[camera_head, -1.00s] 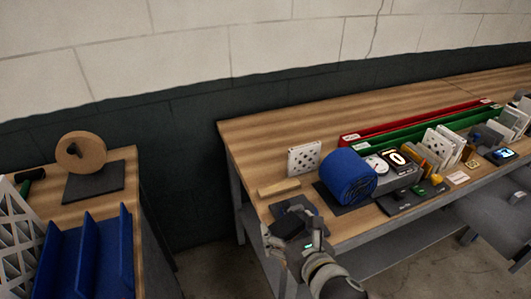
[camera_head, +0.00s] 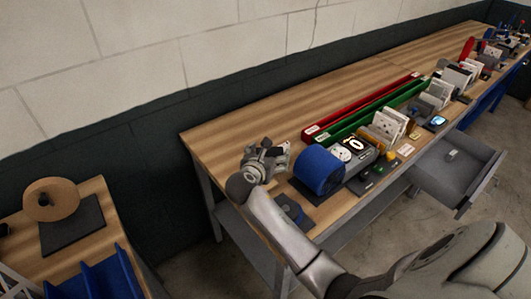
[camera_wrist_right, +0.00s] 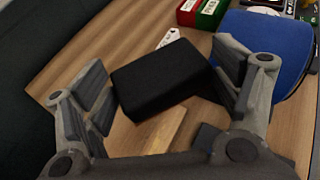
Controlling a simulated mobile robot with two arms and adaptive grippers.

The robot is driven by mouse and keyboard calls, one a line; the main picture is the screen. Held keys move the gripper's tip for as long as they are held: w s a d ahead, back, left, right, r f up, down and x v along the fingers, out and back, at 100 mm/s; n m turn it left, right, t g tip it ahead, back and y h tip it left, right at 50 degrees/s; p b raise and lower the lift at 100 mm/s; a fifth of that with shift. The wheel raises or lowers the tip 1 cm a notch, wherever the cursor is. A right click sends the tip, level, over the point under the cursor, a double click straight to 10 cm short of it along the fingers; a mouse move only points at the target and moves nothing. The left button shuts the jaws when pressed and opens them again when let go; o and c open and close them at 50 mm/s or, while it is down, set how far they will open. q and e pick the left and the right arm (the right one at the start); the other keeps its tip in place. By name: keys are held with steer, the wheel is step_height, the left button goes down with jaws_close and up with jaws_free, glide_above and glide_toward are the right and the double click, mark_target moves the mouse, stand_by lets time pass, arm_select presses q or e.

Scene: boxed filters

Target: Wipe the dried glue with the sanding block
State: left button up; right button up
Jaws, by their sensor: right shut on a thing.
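My right gripper (camera_head: 264,158) is over the near left end of the long wooden bench (camera_head: 215,135). In the right wrist view its two fingers (camera_wrist_right: 165,85) are on either side of a black block (camera_wrist_right: 160,76), which I take to be the sanding block, and are shut on it. A pale wooden strip (camera_wrist_right: 165,132) lies on the bench below the block, partly hidden by it. Whether the block touches the bench I cannot tell. I cannot make out the dried glue in either view. My left gripper is not in view.
A blue roll (camera_head: 318,170) stands right of the gripper, with a dark mat (camera_head: 290,211) in front. Red (camera_head: 350,110) and green (camera_head: 365,120) trays lie behind. An open grey drawer (camera_head: 455,175) juts from the bench. The bench's back left is clear.

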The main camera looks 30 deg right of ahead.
steer(key=shift+w+d+r+m+g+h+p, duration=0.15)
steer(key=shift+w+m+g+h+p, duration=0.35)
steer(key=shift+w+m+g+p, duration=0.35)
steer(key=shift+m+g+h, duration=0.3)
steer(key=shift+m+g, duration=0.05)
step_height(320, 180, down, 7)
steer(key=b, duration=0.3)
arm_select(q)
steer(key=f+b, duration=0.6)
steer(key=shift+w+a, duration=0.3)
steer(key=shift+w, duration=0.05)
arm_select(e)
glide_above(265, 187)
step_height(265, 187, down, 5)
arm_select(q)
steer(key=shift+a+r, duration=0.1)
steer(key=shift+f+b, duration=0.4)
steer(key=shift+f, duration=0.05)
arm_select(e)
steer(key=shift+f, duration=0.95)
steer(key=shift+s, duration=0.1)
